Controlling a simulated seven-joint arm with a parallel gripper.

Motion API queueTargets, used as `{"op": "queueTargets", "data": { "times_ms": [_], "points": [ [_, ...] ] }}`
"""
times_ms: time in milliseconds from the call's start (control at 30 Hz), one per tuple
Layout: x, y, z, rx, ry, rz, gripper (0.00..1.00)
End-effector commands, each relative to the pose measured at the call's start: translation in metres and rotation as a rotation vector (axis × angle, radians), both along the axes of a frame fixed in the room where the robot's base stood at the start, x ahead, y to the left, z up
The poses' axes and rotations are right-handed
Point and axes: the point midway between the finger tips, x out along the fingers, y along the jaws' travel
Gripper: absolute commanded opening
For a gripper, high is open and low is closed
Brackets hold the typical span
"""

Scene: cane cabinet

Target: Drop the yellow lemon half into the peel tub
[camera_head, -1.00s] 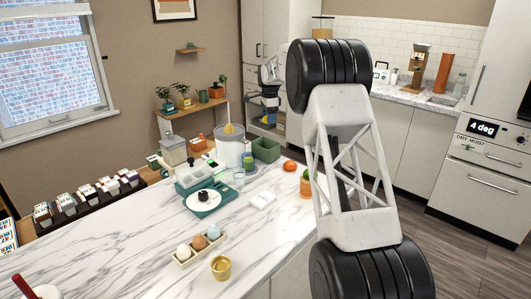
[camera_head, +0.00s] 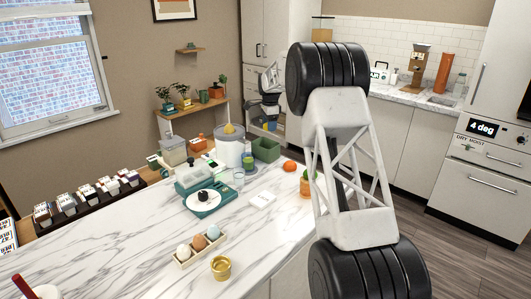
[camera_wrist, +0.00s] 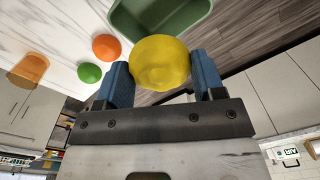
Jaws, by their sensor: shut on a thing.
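My gripper (camera_wrist: 160,80) has its two blue fingers closed on the sides of the yellow lemon half (camera_wrist: 160,62) in the wrist view. The green peel tub (camera_wrist: 165,18) is at the top of that view, just beyond the lemon half, which overlaps its near edge in the picture. In the head view the tub (camera_head: 266,151) stands at the far end of the marble counter, right of the juicer. The hand is above and behind it there, small and partly hard to make out.
A white juicer (camera_head: 230,150) with a yellow top stands left of the tub. An orange (camera_head: 289,165) and an orange cup (camera_head: 305,188) are nearer the counter's right edge. A green fruit (camera_wrist: 89,72) shows in the wrist view. A teal scale (camera_head: 204,198) sits in front.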

Motion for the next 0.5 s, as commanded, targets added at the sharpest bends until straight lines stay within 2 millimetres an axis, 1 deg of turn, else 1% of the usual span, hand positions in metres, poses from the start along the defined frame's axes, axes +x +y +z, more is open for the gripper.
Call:
{"op": "queueTargets", "data": {
  "times_ms": [200,333,500],
  "points": [
    [0.000,0.000,-0.018,0.000,0.001,0.000,0.34],
    [0.000,0.000,-0.024,0.000,0.001,0.000,0.34],
    [0.000,0.000,-0.026,0.000,0.000,0.000,0.34]
  ]
}}
